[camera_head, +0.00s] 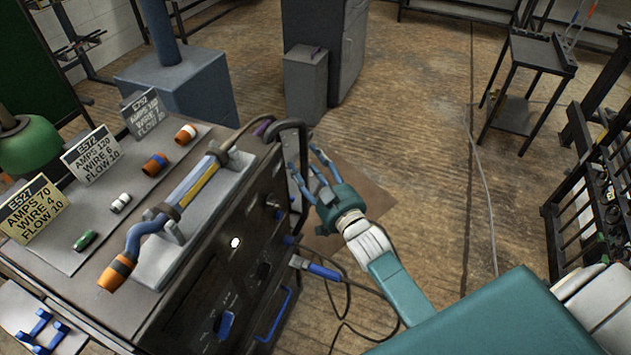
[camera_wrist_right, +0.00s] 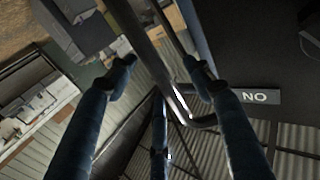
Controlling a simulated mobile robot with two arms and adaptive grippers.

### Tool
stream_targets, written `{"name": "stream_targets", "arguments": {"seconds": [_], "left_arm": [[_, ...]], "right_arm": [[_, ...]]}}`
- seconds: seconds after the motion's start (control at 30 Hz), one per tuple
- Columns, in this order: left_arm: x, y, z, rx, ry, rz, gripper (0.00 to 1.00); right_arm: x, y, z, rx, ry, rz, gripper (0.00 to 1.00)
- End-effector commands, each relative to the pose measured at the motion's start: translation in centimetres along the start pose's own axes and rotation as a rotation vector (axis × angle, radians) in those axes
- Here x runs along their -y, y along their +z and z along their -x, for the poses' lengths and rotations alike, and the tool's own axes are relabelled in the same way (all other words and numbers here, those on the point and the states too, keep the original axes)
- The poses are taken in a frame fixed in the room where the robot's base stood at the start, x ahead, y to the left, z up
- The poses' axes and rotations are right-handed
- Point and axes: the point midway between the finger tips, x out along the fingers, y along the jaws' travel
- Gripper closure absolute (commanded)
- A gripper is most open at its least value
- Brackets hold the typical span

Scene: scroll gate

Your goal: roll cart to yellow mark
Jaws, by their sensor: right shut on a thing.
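The cart (camera_head: 222,275) is a dark welding machine with knobs and cables on its front, standing at the lower left of the head view. A black bar handle (camera_head: 300,127) sticks out at its far right corner. My right gripper (camera_head: 307,168) has its blue fingers at this handle and is shut on it. In the right wrist view, the fingers (camera_wrist_right: 160,78) lie on both sides of the metal handle bar (camera_wrist_right: 148,42). I see no yellow mark on the visible floor. My left gripper is not in view.
On the cart top lie a welding torch (camera_head: 190,190), several small nozzles and label cards. A blue-grey pedestal (camera_head: 185,85) and a grey bin (camera_head: 305,85) stand beyond it. A black stand (camera_head: 530,85) and a rack (camera_head: 585,210) are at right. Open floor (camera_head: 420,140) lies between.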

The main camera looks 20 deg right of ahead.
Motion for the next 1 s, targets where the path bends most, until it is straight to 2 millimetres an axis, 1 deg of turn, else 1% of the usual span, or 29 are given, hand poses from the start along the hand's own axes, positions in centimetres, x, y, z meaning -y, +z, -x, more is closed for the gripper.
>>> {"name": "stream_targets", "arguments": {"seconds": [0.03,0.17,0.4,1.0], "left_arm": [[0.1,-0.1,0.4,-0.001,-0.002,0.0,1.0],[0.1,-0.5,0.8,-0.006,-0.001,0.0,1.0],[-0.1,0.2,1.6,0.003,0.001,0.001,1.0],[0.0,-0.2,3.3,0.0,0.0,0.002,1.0]], "right_arm": [[0.7,0.1,0.5,0.005,-0.011,-0.009,0.53],[0.5,0.1,1.5,0.005,-0.01,-0.006,0.53],[0.1,0.1,3.1,0.007,-0.007,-0.002,0.53],[-0.4,0.1,7.3,0.008,-0.005,0.0,0.53]]}}
